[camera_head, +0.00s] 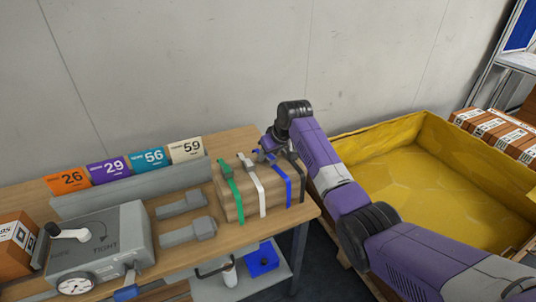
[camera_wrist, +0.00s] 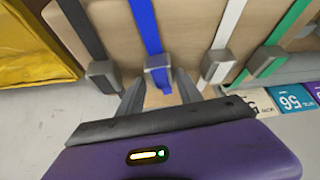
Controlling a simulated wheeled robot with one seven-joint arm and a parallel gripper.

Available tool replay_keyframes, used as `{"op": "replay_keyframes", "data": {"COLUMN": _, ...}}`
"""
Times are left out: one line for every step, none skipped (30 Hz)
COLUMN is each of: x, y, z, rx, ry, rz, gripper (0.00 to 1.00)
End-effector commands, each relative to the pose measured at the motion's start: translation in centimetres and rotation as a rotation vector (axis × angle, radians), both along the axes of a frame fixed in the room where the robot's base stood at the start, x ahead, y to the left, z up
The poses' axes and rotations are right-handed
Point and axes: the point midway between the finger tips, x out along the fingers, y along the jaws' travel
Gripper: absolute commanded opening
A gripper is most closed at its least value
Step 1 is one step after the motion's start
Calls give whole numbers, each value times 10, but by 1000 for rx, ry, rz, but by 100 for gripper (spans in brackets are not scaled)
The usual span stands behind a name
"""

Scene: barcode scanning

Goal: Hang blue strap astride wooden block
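The wooden block (camera_head: 275,201) sits at the right end of the table. The blue strap (camera_head: 288,188) lies over it between a white strap and a black strap; in the wrist view the blue strap (camera_wrist: 147,22) runs down the block to a grey buckle (camera_wrist: 157,66). My gripper (camera_head: 268,150) is at the block's far side. In the wrist view my gripper (camera_wrist: 160,78) is open, with its fingers on either side of the blue strap's buckle end and gaps showing beside it. Whether the fingers touch it is unclear.
The white strap (camera_head: 261,191) and green strap (camera_head: 233,192) also lie over the block, with the black strap (camera_head: 293,160) at its right. A grey tensioning box (camera_head: 100,245) and numbered cards (camera_head: 108,170) are left. A yellow bin (camera_head: 410,165) stands right; the wall is behind.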

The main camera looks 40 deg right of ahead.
Motion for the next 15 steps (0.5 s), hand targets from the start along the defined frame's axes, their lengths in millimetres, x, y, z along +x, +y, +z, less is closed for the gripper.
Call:
{"op": "replay_keyframes", "data": {"x": -2, "y": 7, "z": -8, "rx": 9, "ry": 13, "rz": 9, "gripper": 56}}
{"op": "replay_keyframes", "data": {"x": -2, "y": 7, "z": -8, "rx": 9, "ry": 14, "rz": 9, "gripper": 56}}
{"op": "replay_keyframes", "data": {"x": -2, "y": 8, "z": -8, "rx": 10, "ry": 15, "rz": 9, "gripper": 56}}
{"op": "replay_keyframes", "data": {"x": -2, "y": 8, "z": -9, "rx": 11, "ry": 15, "rz": 11, "gripper": 56}}
{"op": "replay_keyframes", "data": {"x": -2, "y": 9, "z": -9, "rx": 11, "ry": 16, "rz": 11, "gripper": 56}}
{"op": "replay_keyframes", "data": {"x": -2, "y": 9, "z": -9, "rx": 12, "ry": 16, "rz": 11, "gripper": 56}}
{"op": "replay_keyframes", "data": {"x": -2, "y": 9, "z": -9, "rx": 12, "ry": 17, "rz": 12, "gripper": 56}}
{"op": "replay_keyframes", "data": {"x": -2, "y": 10, "z": -10, "rx": 12, "ry": 17, "rz": 12, "gripper": 56}}
{"op": "replay_keyframes", "data": {"x": -2, "y": 10, "z": -10, "rx": 13, "ry": 18, "rz": 13, "gripper": 56}}
{"op": "replay_keyframes", "data": {"x": -2, "y": 10, "z": -10, "rx": 13, "ry": 19, "rz": 13, "gripper": 56}}
{"op": "replay_keyframes", "data": {"x": -2, "y": 11, "z": -10, "rx": 13, "ry": 19, "rz": 14, "gripper": 56}}
{"op": "replay_keyframes", "data": {"x": -2, "y": 11, "z": -11, "rx": 14, "ry": 20, "rz": 14, "gripper": 56}}
{"op": "replay_keyframes", "data": {"x": -2, "y": 11, "z": -11, "rx": 14, "ry": 20, "rz": 14, "gripper": 56}}
{"op": "replay_keyframes", "data": {"x": -2, "y": 11, "z": -11, "rx": 15, "ry": 20, "rz": 15, "gripper": 56}}
{"op": "replay_keyframes", "data": {"x": -2, "y": 12, "z": -11, "rx": 14, "ry": 21, "rz": 16, "gripper": 56}}
